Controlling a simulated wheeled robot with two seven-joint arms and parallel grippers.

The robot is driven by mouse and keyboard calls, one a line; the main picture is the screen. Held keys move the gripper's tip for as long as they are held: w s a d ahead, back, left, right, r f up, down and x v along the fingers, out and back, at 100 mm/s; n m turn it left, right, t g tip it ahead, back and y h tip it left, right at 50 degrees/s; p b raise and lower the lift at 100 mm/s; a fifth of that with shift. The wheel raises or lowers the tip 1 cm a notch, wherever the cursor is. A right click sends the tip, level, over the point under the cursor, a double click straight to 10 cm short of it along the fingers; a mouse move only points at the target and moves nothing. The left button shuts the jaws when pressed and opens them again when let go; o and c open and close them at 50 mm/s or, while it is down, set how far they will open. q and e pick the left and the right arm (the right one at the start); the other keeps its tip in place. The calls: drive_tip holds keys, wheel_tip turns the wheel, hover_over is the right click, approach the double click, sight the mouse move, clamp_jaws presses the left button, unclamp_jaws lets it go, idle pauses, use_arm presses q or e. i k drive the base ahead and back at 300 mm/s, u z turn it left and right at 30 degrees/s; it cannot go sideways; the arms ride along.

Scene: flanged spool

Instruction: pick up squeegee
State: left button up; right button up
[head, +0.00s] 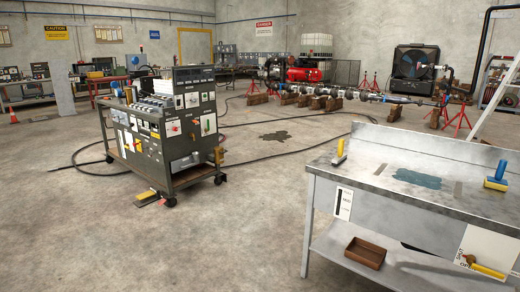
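A steel workbench (470,168) stands at the lower right. Near its left end is a small tool (340,152) with an upright yellow handle and a pale base. Near its right end is a tool (497,177) with an upright blue handle on a yellow and blue block. Either could be the squeegee; at this size I cannot tell which. A dark blue wet-looking patch (417,179) lies on the bench top between them. Neither of my grippers is in view.
A brown tray (366,252) sits on the bench's lower shelf. A dark wheeled test cart (160,130) stands left of centre, with cables (272,155) across the floor behind it. A long shaft (345,93) on stands is at the back. Concrete floor (235,230) between cart and bench is clear.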

sight(341, 157)
drive_tip(key=u, duration=0.45)
drive_tip(key=i, duration=1.45)
drive_tip(key=z, duration=0.7)
drive_tip(key=i, duration=1)
drive_tip(key=z, duration=1.15)
